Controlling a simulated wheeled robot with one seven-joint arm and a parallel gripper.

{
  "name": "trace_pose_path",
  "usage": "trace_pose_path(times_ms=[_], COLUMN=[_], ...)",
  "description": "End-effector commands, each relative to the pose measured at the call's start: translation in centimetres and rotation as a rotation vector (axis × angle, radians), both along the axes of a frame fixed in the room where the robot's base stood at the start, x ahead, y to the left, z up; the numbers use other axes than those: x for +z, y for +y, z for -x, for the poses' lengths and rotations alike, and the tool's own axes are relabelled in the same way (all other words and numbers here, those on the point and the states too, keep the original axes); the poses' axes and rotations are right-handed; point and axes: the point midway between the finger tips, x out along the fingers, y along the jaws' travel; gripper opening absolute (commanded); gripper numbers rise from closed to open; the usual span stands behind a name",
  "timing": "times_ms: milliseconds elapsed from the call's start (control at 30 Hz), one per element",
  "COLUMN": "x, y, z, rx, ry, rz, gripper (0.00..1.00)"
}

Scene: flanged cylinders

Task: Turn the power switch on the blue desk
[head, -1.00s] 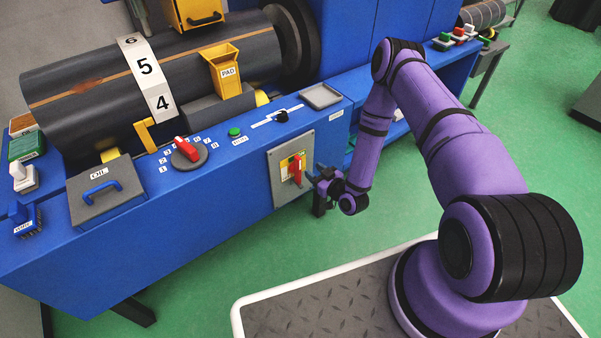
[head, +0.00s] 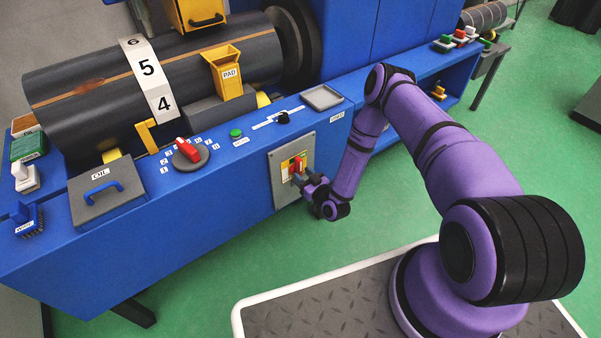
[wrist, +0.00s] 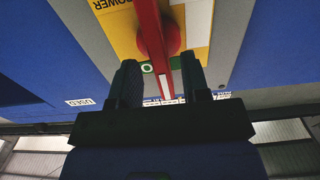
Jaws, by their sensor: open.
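The red power switch (head: 298,166) is a rotary handle on a yellow label and grey plate (head: 283,178) on the front face of the blue desk (head: 225,205). In the wrist view the red handle (wrist: 156,45) reaches down from the top, its white-marked tip between my gripper's two dark fingers. A yellow label (wrist: 122,32) reading "POWER" and a green "O" mark lie behind it. My gripper (wrist: 162,82) is open, with a finger on each side of the handle's tip and visible gaps. In the head view my gripper (head: 306,182) is at the lower part of the switch and partly hides it.
The desk top holds a red-pointer dial (head: 188,150), a green button (head: 236,133), a grey tray (head: 322,97) and an oil lid (head: 107,190). A large dark roller (head: 100,95) lies behind. Green floor is clear in front of the desk.

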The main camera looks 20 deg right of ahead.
Motion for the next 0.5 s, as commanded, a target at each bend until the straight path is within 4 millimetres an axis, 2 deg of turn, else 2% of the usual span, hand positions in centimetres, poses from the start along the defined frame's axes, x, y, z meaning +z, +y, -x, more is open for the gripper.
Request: trace_pose_path(times_ms=[200, 500], x=[0.0, 0.0], y=[0.6, 0.6], z=[-1.7, -1.9], rx=[0.000, 0.000], ry=[0.000, 0.000], rz=[0.001, 0.000], gripper=[0.43, 0.43])
